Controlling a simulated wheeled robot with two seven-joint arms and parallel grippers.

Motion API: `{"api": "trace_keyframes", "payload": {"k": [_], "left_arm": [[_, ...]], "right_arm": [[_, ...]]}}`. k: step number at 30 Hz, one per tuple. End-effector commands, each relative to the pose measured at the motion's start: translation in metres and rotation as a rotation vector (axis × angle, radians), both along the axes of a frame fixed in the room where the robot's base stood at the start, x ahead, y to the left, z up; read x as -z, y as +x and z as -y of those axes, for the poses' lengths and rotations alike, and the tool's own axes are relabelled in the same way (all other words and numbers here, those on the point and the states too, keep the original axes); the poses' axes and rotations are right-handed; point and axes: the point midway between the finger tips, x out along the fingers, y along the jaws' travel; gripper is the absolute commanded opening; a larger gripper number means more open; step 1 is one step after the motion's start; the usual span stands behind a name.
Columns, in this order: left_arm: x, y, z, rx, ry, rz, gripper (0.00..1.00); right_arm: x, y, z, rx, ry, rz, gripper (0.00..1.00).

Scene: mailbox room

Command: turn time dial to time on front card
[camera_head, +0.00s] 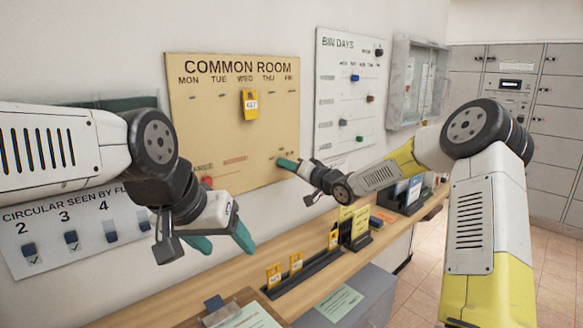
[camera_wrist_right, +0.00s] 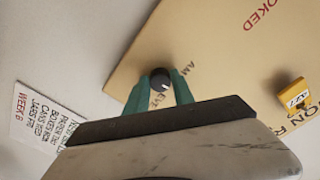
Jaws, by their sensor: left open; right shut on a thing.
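The tan COMMON ROOM board (camera_head: 225,135) hangs on the wall, with day names along its top. A dark round dial (camera_wrist_right: 160,79) with a white mark shows in the right wrist view, near the letters "AM". My right gripper (camera_head: 287,163) is shut on this dial at the board's lower right; it also shows in the right wrist view (camera_wrist_right: 159,88). My left gripper (camera_head: 221,241) is open and empty in front of the wall. Yellow cards (camera_head: 274,275) stand in a black rack (camera_head: 305,274) on the shelf; their print is too small to read.
A yellow tag (camera_head: 250,105) hangs under WED on the board. A BIN DAYS board (camera_head: 347,85) and a glass case (camera_head: 417,80) are to the right. The wooden shelf (camera_head: 246,270) runs below, with a grey box (camera_head: 350,300) in front.

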Motion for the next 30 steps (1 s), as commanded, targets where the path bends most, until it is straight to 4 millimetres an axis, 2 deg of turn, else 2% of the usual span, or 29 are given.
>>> {"api": "trace_keyframes", "payload": {"k": [9,23,24,27,30], "left_arm": [[0.0,0.0,0.0,0.0,0.0,0.0,0.64],[0.0,0.0,0.0,0.0,0.0,0.0,0.64],[0.0,0.0,0.0,0.0,0.0,0.0,0.64],[0.0,0.0,0.0,0.0,0.0,0.0,0.64],[0.0,0.0,0.0,0.0,0.0,0.0,0.64]], "right_arm": [[0.0008,0.0001,0.001,0.002,0.074,-0.077,0.0],[0.0007,0.0002,0.0009,0.002,0.085,-0.087,0.0],[0.0007,0.0002,0.0009,0.002,0.085,-0.087,0.32],[0.0006,0.0002,0.0007,0.002,0.084,-0.087,0.51],[0.0004,0.0001,0.0005,0.002,0.084,-0.087,0.51]]}}
